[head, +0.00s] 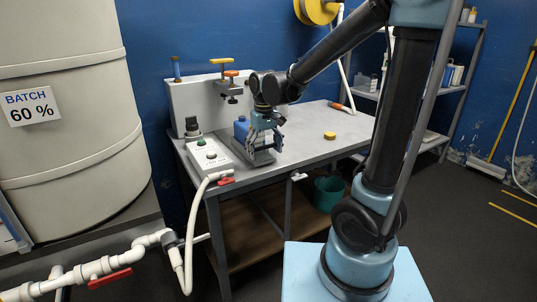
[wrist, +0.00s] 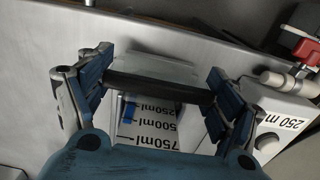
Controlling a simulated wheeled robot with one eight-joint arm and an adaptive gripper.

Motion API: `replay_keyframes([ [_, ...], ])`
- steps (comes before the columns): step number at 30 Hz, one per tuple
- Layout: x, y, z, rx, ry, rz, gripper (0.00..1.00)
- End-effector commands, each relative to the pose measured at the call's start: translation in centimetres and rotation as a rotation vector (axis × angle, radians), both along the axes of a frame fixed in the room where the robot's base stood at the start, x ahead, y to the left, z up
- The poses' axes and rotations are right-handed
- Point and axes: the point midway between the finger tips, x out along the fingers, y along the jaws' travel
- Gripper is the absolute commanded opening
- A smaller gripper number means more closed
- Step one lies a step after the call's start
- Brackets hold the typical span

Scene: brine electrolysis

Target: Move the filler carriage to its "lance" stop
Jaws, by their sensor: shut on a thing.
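My gripper (head: 266,126) is low over the bench, beside a blue container. In the wrist view, my gripper's blue fingers (wrist: 155,88) stand on both sides of a dark bar (wrist: 150,87) and are shut on it. The bar looks like the handle of the filler carriage, a grey metal piece that shows low under my gripper in the head view (head: 262,157). Just by the bar is a white scale (wrist: 150,128) marked 250, 500 and 750 ml, with a blue mark near 250. I see no readable "lance" label.
A control box (head: 210,156) with a green button and a red-handled valve (head: 226,181) sit at the bench's left front.

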Motion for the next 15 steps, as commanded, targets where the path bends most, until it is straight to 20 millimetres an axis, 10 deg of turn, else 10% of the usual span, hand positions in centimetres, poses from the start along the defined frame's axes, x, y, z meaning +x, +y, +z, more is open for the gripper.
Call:
replay_keyframes([
  [15, 10.1, 7.0, -0.1, -0.003, -0.004, -0.002, 0.4],
])
